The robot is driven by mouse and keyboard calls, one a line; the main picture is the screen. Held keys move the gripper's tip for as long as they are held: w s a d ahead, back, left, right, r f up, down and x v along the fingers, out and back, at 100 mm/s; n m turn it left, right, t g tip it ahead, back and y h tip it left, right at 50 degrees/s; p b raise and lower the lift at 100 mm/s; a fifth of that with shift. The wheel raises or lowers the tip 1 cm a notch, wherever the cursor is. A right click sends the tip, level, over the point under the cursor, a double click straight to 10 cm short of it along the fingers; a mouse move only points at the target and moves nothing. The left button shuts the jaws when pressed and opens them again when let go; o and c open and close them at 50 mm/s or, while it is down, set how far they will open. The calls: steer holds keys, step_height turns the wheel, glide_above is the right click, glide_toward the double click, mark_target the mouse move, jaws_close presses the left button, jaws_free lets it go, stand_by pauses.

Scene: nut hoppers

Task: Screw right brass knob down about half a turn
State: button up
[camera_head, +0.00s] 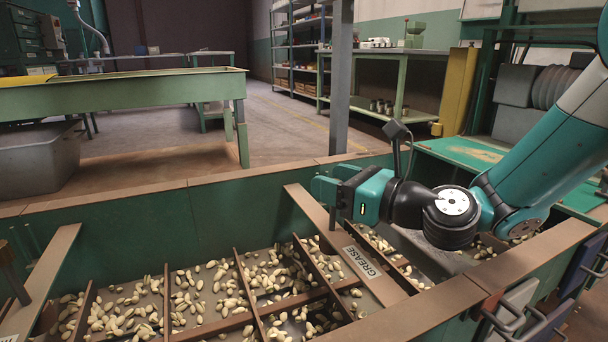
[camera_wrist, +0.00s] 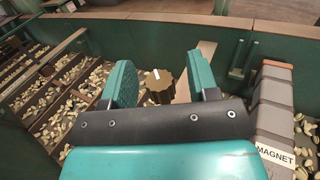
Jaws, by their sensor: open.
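The brass knob (camera_wrist: 158,88), dark brown with a fluted edge and a small white mark on top, shows in the wrist view between my gripper's two teal fingers. My gripper (camera_wrist: 160,74) is open, with one finger on each side of the knob and a visible gap to it. I cannot tell its exact height relative to the knob. In the head view my gripper (camera_head: 326,188) is at the far end of the brown crossbar labelled GREASE (camera_head: 362,262). The knob is hidden behind the gripper there.
Divided bins with pale nuts (camera_head: 210,290) lie below, inside the green hopper wall (camera_head: 130,240). Another crossbar (camera_head: 45,275) is at the left. A grey bar labelled MAGNET (camera_wrist: 272,118) stands to the right in the wrist view. A grey post (camera_head: 341,80) rises behind.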

steer(key=shift+x, duration=0.85)
steer(key=shift+s+a, duration=0.1)
steer(key=c, duration=0.9)
steer(key=shift+r+p, duration=0.1)
steer(key=shift+p, duration=0.35)
